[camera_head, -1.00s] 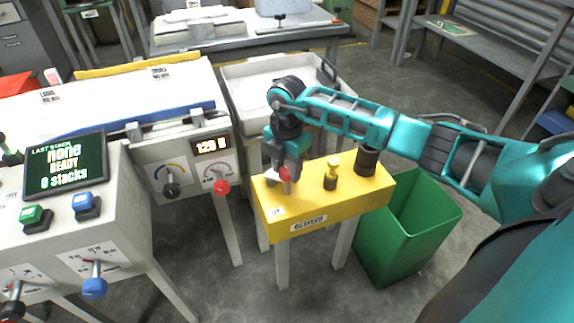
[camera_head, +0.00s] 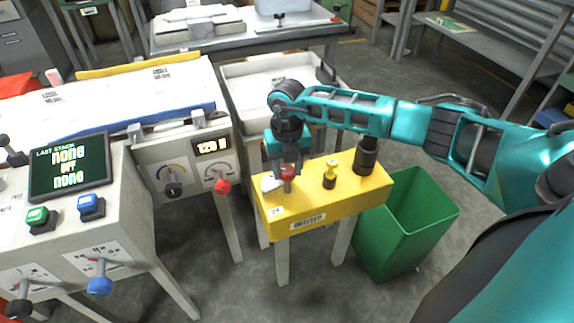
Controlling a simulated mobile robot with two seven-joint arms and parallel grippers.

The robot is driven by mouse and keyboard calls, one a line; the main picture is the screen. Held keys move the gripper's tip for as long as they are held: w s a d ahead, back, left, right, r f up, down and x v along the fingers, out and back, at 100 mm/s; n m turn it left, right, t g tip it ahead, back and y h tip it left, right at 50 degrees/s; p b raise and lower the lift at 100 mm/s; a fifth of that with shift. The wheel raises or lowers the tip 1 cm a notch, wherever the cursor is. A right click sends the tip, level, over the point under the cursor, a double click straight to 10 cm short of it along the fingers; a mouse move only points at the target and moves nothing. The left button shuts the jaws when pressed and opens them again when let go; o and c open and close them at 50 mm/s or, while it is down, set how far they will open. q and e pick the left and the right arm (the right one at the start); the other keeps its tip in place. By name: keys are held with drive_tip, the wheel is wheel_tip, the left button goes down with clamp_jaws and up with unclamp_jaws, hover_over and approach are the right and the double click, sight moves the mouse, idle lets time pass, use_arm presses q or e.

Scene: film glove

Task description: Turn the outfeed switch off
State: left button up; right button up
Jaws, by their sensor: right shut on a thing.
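The yellow outfeed box (camera_head: 338,210) stands on pale legs, with a label on its front. Its red-knobbed switch (camera_head: 288,173) rises from the left part of the top. My right gripper (camera_head: 287,172) points down over that switch, its fingers shut around the red knob. A yellow-and-black knob (camera_head: 330,173) and a dark cylinder (camera_head: 367,155) stand farther right on the box. The display screen (camera_head: 69,167) on the left console reads "LAST STACK none OFF none". My left gripper is not in view.
A green bin (camera_head: 405,225) stands on the floor right of the yellow box. The left console has green (camera_head: 36,217) and blue (camera_head: 91,205) buttons. A white tray (camera_head: 240,82) lies behind the box. Floor at the right is clear.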

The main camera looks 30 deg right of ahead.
drive_tip(key=n, duration=0.3)
drive_tip(key=shift+n, duration=1.9)
drive_tip(key=o, duration=1.1)
drive_tip(key=shift+c, duration=0.2)
wheel_tip(320, 180, up, 13)
drive_tip(key=p, duration=0.2)
